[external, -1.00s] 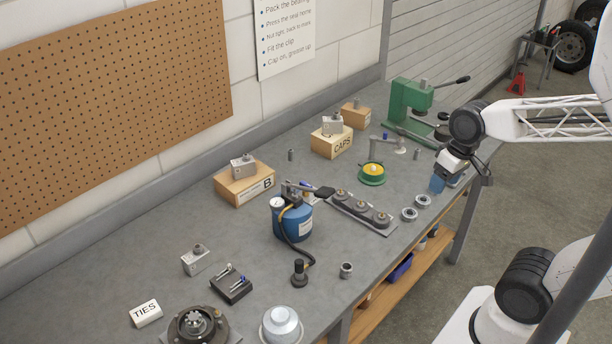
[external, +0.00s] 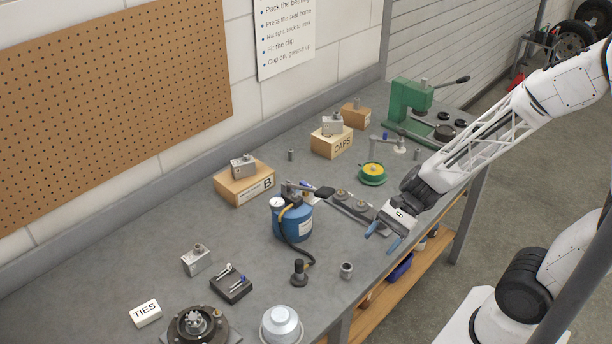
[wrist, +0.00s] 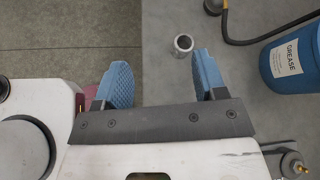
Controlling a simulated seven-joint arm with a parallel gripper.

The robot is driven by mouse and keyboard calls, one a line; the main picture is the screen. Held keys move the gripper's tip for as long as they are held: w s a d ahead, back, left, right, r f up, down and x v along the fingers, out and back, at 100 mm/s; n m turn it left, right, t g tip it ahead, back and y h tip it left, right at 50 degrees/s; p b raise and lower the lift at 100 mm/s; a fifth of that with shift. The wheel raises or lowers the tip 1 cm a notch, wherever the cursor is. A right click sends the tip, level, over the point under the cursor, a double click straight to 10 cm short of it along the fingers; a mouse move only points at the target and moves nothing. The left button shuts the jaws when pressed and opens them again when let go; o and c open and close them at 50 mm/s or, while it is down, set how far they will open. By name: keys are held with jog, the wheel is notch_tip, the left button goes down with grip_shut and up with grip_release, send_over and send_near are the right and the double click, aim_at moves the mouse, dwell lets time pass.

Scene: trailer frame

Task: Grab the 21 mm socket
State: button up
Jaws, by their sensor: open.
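A short silver socket (external: 347,270) stands on the bench near its front edge, with its open end up. It also shows in the wrist view (wrist: 183,44), just beyond the fingertips and nearer the right finger. No size mark is readable on it. My gripper (external: 382,237) is open and empty, with blue fingers spread. It is above the bench's front edge, up and to the right of the socket in the external view. In the wrist view the gripper (wrist: 162,62) has its left finger over the floor and its right finger over the bench.
A blue grease pot (external: 291,222) with a hose and black nozzle (external: 299,272) stands left of the socket. A silver dome (external: 282,326) and a hub (external: 196,325) are at the front. A rail with round parts (external: 350,208) lies behind my gripper. Bare bench surrounds the socket.

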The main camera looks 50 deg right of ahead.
aim_at(348, 266)
jog(key=w+f+m+t, duration=0.1)
jog(key=m, duration=0.1)
jog(key=w+f+m+t, duration=0.1)
jog(key=f, duration=0.1)
jog(key=w+f+m+y, duration=0.1)
jog(key=f+m, duration=0.1)
jog(key=shift+a+m+t, duration=0.3)
jog(key=shift+a+t, duration=0.1)
jog(key=shift+x, duration=1.3)
jog(key=shift+a+f, duration=0.1)
jog(key=shift+x, duration=2.5)
jog(key=c, duration=1.1)
jog(key=shift+o, duration=0.2)
